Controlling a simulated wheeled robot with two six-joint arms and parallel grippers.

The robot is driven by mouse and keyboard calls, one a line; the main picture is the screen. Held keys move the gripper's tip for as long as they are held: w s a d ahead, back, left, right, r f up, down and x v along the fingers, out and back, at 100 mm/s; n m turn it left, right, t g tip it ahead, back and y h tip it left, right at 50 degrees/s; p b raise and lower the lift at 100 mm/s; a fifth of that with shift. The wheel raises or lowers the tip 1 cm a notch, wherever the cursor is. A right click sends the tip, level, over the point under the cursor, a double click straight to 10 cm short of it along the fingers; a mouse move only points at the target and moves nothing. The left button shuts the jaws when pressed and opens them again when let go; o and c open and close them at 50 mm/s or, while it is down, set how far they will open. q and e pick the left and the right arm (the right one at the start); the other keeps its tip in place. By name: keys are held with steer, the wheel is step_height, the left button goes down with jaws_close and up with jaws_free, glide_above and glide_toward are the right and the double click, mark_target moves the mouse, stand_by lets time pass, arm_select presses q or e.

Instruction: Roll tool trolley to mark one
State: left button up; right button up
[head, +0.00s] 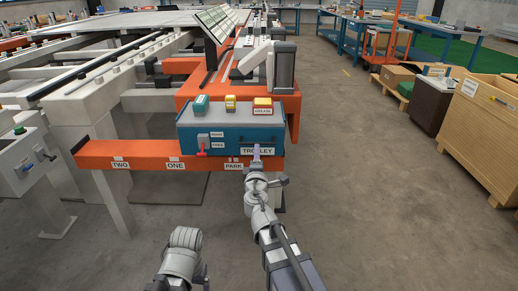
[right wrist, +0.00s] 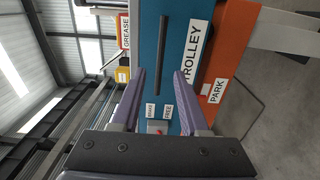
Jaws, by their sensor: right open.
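The blue tool trolley (head: 187,140) sits on the orange rail (head: 135,148), above the PARK label (head: 234,166). The ONE mark (head: 175,166) is left of it and TWO is farther left. A small red lever (head: 202,152) is on the trolley's front beside two small labels; it also shows in the right wrist view (right wrist: 159,130). A dark bar handle (right wrist: 165,60) is on the front face. My right gripper (head: 256,150) is open and empty before the trolley's right part, its purple fingers (right wrist: 158,88) spread and pointing at the front. My left arm shows low; its gripper is not visible.
Coloured bins, one marked GREASE (head: 263,106), stand on the trolley. A grey control box (head: 25,160) stands at the left. Wooden crates (head: 480,125) and a dark cabinet (head: 433,103) stand at the right. The floor between the rail and crates is clear.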

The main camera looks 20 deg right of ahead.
steer(key=x, duration=0.7)
steer(key=shift+w+d, duration=0.15)
steer(key=shift+w, duration=0.25)
jaws_close()
stand_by(1.1)
